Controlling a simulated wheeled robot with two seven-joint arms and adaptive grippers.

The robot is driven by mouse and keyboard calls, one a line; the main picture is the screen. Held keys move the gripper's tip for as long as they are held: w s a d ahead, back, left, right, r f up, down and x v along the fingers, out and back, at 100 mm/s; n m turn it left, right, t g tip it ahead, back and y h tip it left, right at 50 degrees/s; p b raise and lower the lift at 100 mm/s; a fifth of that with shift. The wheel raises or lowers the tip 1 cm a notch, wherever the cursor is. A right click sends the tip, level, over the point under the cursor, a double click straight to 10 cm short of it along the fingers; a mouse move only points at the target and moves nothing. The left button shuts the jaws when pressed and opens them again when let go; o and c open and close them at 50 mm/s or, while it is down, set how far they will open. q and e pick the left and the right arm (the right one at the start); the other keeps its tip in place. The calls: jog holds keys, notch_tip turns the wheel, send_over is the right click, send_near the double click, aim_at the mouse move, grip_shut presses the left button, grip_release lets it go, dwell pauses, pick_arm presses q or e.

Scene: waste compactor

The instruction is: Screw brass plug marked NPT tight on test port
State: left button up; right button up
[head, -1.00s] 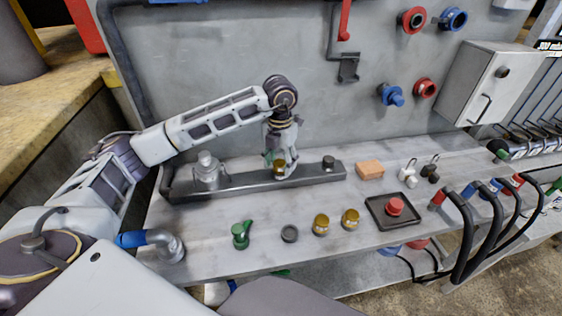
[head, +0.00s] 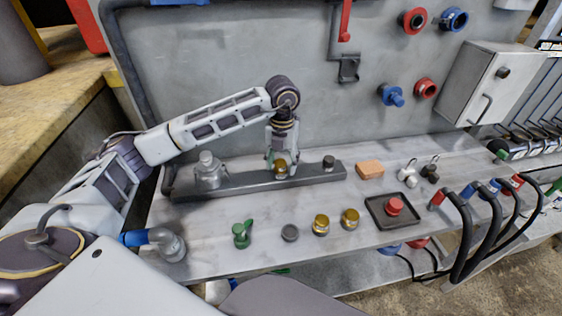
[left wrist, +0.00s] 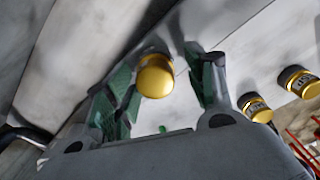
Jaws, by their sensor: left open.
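A brass plug (head: 280,170) sits upright at the middle of the dark metal rail (head: 235,184), apparently on a port there; the port under it is hidden. My left gripper (head: 281,172) is above the rail, its open fingers on either side of this plug. The left wrist view shows the plug's round golden top (left wrist: 156,76) between the green finger pads, with gaps on both sides. Two other brass plugs (head: 321,224) and (head: 350,219) stand on the bench in front. They show dark lettering in the left wrist view (left wrist: 302,84), too small to read surely. My right gripper is not in view.
The rail also carries a grey fitting (head: 208,170) at left and a dark cap (head: 328,162) at right. A green valve (head: 241,235), a grey ring (head: 290,233), an orange block (head: 370,169) and a black tray (head: 381,210) with a red knob are on the bench.

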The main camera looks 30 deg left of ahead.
pick_arm(q)
jog(key=shift+a+n+p, duration=0.15)
jog(key=shift+n+p, duration=0.3)
jog(key=shift+n, duration=1.55)
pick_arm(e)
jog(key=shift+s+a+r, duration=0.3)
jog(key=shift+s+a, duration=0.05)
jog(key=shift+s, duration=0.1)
pick_arm(q)
jog(key=shift+n, duration=0.3)
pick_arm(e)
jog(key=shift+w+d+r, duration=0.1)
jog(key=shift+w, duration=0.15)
pick_arm(q)
jog(key=shift+n, duration=0.6)
jog(key=shift+s+a+n+p, duration=0.1)
jog(key=shift+n+p, duration=0.65)
jog(key=shift+n, duration=1.15)
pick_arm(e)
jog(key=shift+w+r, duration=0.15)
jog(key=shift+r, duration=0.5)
pick_arm(q)
jog(key=shift+n+p, duration=0.8)
jog(key=shift+n, duration=1.8)
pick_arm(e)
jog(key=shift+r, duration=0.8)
